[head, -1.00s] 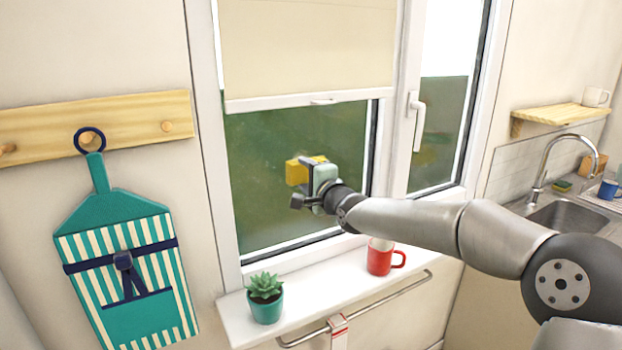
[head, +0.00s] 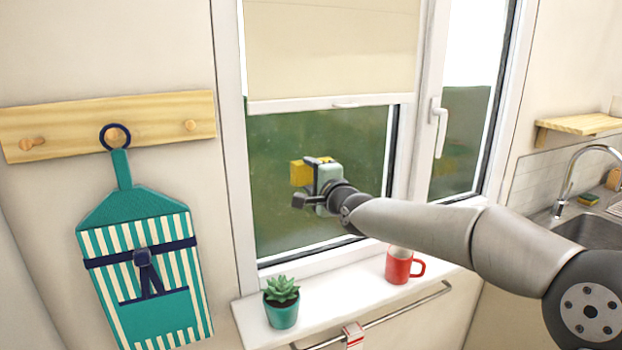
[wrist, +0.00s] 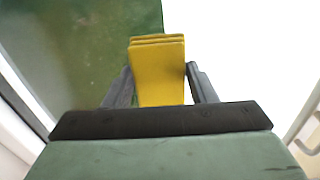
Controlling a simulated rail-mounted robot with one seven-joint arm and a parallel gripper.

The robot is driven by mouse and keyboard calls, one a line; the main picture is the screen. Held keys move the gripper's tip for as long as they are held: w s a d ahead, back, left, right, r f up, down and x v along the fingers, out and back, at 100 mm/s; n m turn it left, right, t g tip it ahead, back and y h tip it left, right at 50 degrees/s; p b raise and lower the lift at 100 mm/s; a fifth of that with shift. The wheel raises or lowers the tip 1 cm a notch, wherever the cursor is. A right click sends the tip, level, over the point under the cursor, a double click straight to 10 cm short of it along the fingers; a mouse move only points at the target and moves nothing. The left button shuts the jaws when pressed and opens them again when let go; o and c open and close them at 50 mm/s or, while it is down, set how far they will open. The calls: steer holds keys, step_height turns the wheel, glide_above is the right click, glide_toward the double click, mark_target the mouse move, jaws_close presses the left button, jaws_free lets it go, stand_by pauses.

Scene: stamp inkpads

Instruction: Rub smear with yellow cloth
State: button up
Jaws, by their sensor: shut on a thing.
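The yellow cloth (head: 299,173) is a folded pad held in my gripper (head: 314,175), in front of the window glass (head: 290,225). In the wrist view the cloth (wrist: 158,78) sits between both dark fingers, with its folded layers at the far end. I cannot tell whether the cloth touches the glass. The glass (wrist: 75,75) has faint pale mottling and specks in the wrist view, but I cannot make out a distinct smear. Part of the pane is hidden behind the cloth, gripper and arm.
A cream blind (head: 335,45) covers the upper pane. On the sill (head: 340,296) below stand a succulent pot (head: 282,312) and a red mug (head: 399,268). A window handle (head: 438,128) sticks out right of the pane. An apron (head: 150,270) hangs at the left.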

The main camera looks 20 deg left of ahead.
steer(key=shift+w+d+p, duration=1.7)
steer(key=shift+w+d, duration=2.55)
steer(key=shift+w, duration=0.05)
steer(key=shift+s+d+f+b, duration=0.15)
steer(key=shift+s+d+b, duration=0.25)
steer(key=shift+b, duration=0.1)
steer(key=shift+b+v, duration=1.1)
steer(key=shift+v, duration=1.35)
